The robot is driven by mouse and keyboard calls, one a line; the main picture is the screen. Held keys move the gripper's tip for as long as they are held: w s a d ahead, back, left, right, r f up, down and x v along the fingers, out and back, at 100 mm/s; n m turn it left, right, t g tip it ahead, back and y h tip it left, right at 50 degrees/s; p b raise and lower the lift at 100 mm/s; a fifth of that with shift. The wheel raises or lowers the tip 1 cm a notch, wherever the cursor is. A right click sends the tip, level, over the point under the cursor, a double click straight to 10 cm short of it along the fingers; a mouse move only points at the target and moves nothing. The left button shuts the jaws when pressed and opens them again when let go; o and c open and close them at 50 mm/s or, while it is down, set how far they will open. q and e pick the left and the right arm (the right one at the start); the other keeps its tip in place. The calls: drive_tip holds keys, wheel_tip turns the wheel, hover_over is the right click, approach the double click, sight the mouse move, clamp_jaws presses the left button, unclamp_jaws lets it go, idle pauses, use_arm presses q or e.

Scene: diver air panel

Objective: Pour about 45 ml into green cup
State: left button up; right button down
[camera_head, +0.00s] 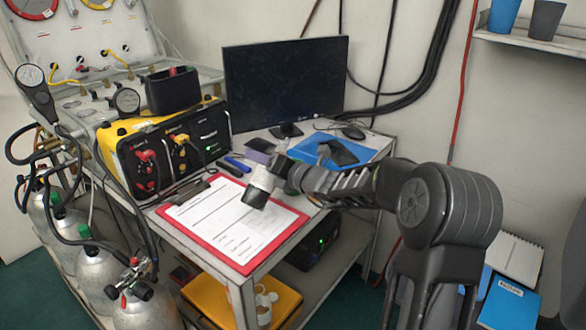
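My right arm comes in from the right and reaches left over the desk. Its gripper (281,170) is small and partly hidden by my own wrist; I cannot see whether its fingers are open or shut. A pale grey cylindrical piece with a dark lower end (262,185) is at the end of this arm, tilted over the clipboard. I cannot tell whether it is a held vessel. No clearly green cup can be made out; a faint greenish patch beside the wrist is too small to tell. My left gripper is not in view.
A red clipboard (291,235) with paper lies at the desk front. A yellow-black unit (207,134) stands left, a monitor (285,84) behind. A blue folder (372,143) is at the right. A blue cup (503,14) and grey cup (545,20) stand on the wall shelf.

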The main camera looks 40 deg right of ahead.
drive_tip(key=shift+d+r+n+b, duration=0.1)
drive_tip(key=shift+r+n+b, duration=0.3)
drive_tip(key=shift+b, duration=0.1)
idle(1.2)
drive_tip(key=shift+s+a+r+n+t+h+b, duration=0.25)
drive_tip(key=shift+n+b, duration=1)
drive_tip(key=shift+b, duration=1.7)
drive_tip(key=shift+w+a+r+n+t+h+b, duration=0.15)
drive_tip(key=shift+a+n+t+b, duration=0.2)
drive_tip(key=shift+n+b, duration=1.75)
drive_tip(key=shift+s+a+r+n+t+h+b, duration=0.15)
drive_tip(key=shift+n+t+b, duration=0.3)
drive_tip(key=shift+b, duration=3.3)
